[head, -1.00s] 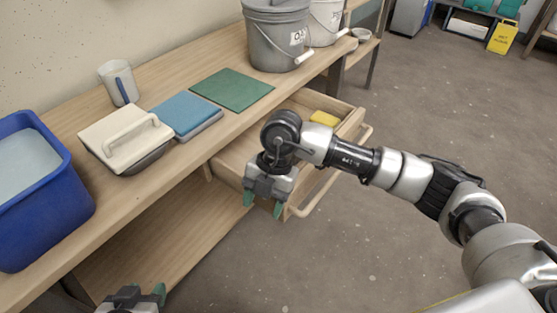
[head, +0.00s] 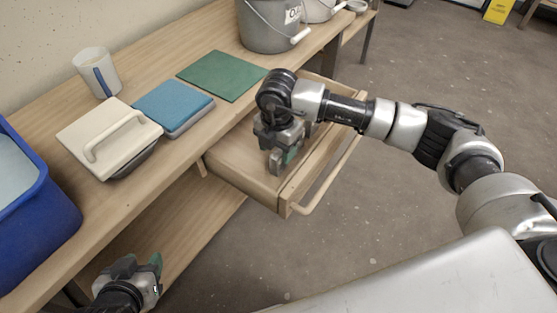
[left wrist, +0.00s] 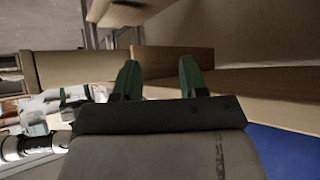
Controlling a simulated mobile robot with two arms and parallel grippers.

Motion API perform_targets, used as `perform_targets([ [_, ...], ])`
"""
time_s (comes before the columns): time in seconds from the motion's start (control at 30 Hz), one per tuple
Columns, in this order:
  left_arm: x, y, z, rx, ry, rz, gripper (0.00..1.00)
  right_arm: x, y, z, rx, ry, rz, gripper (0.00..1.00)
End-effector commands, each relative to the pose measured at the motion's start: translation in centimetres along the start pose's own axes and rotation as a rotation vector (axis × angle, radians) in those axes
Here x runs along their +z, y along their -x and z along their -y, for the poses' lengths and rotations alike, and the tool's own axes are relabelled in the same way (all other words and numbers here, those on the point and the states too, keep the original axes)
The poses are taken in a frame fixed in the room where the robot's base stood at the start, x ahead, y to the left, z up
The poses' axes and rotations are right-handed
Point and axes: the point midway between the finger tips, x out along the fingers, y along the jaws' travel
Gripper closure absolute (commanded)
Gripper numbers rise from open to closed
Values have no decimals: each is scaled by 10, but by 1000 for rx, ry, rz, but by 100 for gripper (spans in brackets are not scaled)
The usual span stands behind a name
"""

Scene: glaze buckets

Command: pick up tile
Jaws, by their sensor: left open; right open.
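A blue flat square piece (head: 174,103) with a grey lower layer lies on the bench; I cannot tell if it is the tile. A yellow block seen earlier in the open drawer (head: 240,172) is now hidden, apparently behind my right arm. My right gripper (head: 286,160) is open over the drawer, pointing down, with nothing seen between its fingers. My left gripper (head: 142,268) is low at the front of the bench, near the lower shelf. In the left wrist view its green fingers (left wrist: 158,78) are apart and empty.
The drawer's front handle (head: 330,185) sticks out over clear floor.

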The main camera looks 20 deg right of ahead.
Motion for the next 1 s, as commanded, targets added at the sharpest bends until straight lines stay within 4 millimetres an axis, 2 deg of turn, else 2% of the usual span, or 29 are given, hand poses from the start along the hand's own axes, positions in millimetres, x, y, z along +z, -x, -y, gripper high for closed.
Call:
perform_targets([
  [0.17,-10,-3,-2,5,-1,-73,57,0,-12,0,-1,1,0,43],
  [0.5,-54,-4,-9,24,-2,-391,57,3,-51,2,-1,0,-1,43],
  [0.63,-62,-2,-10,27,-1,-446,57,4,-57,2,0,1,0,43],
  [0.87,-64,-1,-11,27,-1,-454,57,4,-57,2,0,1,0,43],
  [1.0,-64,-1,-11,27,-1,-453,57,4,-57,2,0,1,0,63],
])
